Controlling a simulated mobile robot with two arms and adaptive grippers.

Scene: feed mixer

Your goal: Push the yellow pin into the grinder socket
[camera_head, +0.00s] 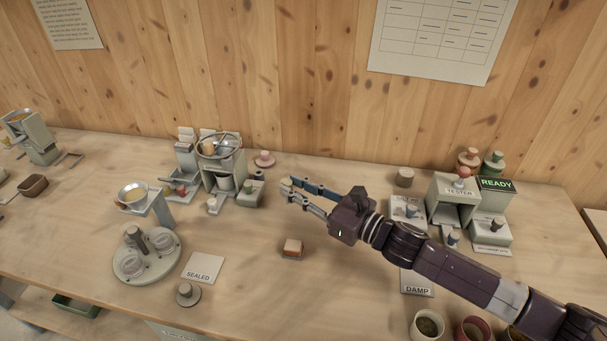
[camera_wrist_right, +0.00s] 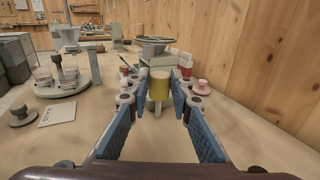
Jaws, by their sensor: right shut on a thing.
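The yellow pin (camera_wrist_right: 160,84) stands upright between the blue-padded fingers of my right gripper (camera_wrist_right: 159,92) in the wrist view. Its wide yellow top narrows to a pale stem below. In the head view, my right gripper (camera_head: 287,191) reaches left above the table, shut on the pin, which shows only as a small pale spot at the fingertips. The grinder (camera_head: 220,172), a grey-green machine with a round hopper, stands just left of the fingertips, apart from them. A small green block (camera_head: 250,194) sits at its right side. I cannot make out the socket opening. My left gripper is not in view.
A pink knobbed disc (camera_head: 264,159) lies behind the grinder's right side. A round plate (camera_head: 147,256) with jars, a SEALED card (camera_head: 203,267) and a small brown-topped block (camera_head: 292,248) lie nearer the front. The tester (camera_head: 453,203) stands at right. The front middle has free room.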

